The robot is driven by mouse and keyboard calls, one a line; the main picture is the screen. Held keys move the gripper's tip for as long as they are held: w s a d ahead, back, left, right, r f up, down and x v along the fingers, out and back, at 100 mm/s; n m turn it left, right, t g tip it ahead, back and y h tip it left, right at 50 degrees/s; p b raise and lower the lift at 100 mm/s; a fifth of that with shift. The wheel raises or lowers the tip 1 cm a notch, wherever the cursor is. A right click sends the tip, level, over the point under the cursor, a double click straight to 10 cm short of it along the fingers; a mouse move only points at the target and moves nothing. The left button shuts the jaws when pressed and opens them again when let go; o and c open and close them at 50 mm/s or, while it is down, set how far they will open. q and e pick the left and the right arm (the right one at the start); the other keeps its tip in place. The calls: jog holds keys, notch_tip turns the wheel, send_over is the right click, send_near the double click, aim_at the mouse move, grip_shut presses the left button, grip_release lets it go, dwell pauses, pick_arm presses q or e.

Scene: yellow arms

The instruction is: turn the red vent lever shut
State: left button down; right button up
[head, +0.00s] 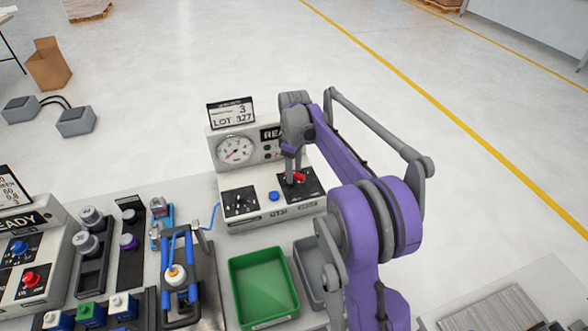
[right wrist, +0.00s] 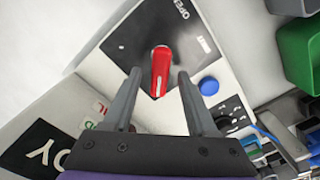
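The red vent lever (head: 300,177) is on a black plate (head: 312,187) at the right of the white gauge panel's front deck. My left gripper is out of view.
A blue button (head: 274,196) and a black switch plate (head: 240,202) sit left of the lever. A round gauge (head: 235,149) and lot sign (head: 231,113) rise behind. A green bin (head: 263,287) and grey bin (head: 309,272) stand in front.

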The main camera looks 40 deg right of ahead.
notch_tip(320, 180, up, 11)
jog(key=shift+p, duration=0.35)
jog(key=shift+s+f, duration=0.1)
jog(key=shift+f, duration=0.1)
dwell(0.5)
